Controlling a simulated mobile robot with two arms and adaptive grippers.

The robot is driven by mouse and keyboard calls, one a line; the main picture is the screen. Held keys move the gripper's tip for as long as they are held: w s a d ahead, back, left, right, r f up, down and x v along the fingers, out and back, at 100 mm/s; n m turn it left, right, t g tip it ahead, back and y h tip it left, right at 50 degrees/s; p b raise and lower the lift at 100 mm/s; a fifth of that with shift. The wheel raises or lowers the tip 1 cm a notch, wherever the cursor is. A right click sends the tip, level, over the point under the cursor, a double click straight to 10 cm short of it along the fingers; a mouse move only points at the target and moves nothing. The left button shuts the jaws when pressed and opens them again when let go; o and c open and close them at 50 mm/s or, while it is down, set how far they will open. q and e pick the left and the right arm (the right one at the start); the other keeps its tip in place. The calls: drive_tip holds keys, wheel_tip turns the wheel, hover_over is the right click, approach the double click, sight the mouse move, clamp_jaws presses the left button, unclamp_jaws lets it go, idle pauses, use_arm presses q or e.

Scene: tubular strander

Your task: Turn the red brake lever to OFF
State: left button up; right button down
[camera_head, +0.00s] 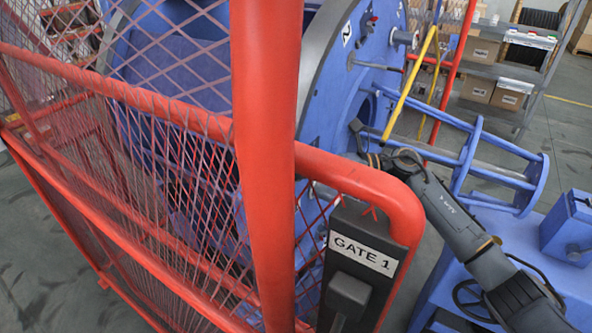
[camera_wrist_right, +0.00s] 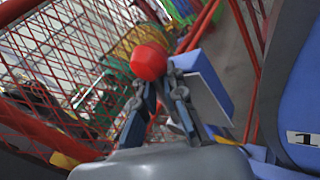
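A round red knob (camera_wrist_right: 149,62), which looks like the end of the brake lever, shows in the right wrist view. It lies at the tips of my right gripper (camera_wrist_right: 158,85), whose two fingers stand apart. Whether they touch the knob I cannot tell. The lever's shaft and any OFF marking are not visible. In the head view my right arm reaches in from the lower right, and its gripper end (camera_head: 358,127) is small and dark near the blue machine disc (camera_head: 335,95). The knob cannot be made out there. My left gripper is not in view.
A red-framed mesh fence (camera_head: 265,170) fills the left and middle of the head view, with a dark GATE 1 box (camera_head: 350,280) at its corner. A yellow bar (camera_head: 410,85) and a blue frame (camera_head: 480,160) are close to my right arm. Shelves with boxes (camera_head: 480,85) stand behind.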

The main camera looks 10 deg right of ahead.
idle(0.3)
drive_tip(key=shift+s+a+r+n+h+b, duration=0.1)
drive_tip(key=shift+s+a+n+h+b, duration=0.4)
drive_tip(key=shift+b, duration=0.65)
drive_tip(key=s+a+n+h+b, duration=0.1)
drive_tip(key=s+a+n+b, duration=0.1)
drive_tip(key=b, duration=0.1)
drive_tip(key=shift+a+r+n+h, duration=0.2)
drive_tip(key=shift+r+n+h, duration=0.1)
drive_tip(key=shift+h, duration=0.1)
drive_tip(key=shift+s+a+f+n+h+b, duration=0.1)
drive_tip(key=shift+s+a+n+h+b, duration=0.45)
drive_tip(key=shift+b, duration=0.25)
drive_tip(key=shift+s+a+f+n+t+h+b, duration=0.2)
drive_tip(key=shift+s+a+n+t+h+b, duration=0.2)
drive_tip(key=shift+s+a+n+h+b, duration=0.25)
drive_tip(key=shift+s+a+f+n+t+h+b, duration=0.2)
drive_tip(key=shift+s+a+n+t+h+b, duration=0.15)
drive_tip(key=shift+s+a+b, duration=0.35)
drive_tip(key=shift+w+d, duration=0.15)
drive_tip(key=c, duration=1.4)
unclamp_jaws()
drive_tip(key=shift+d, duration=0.1)
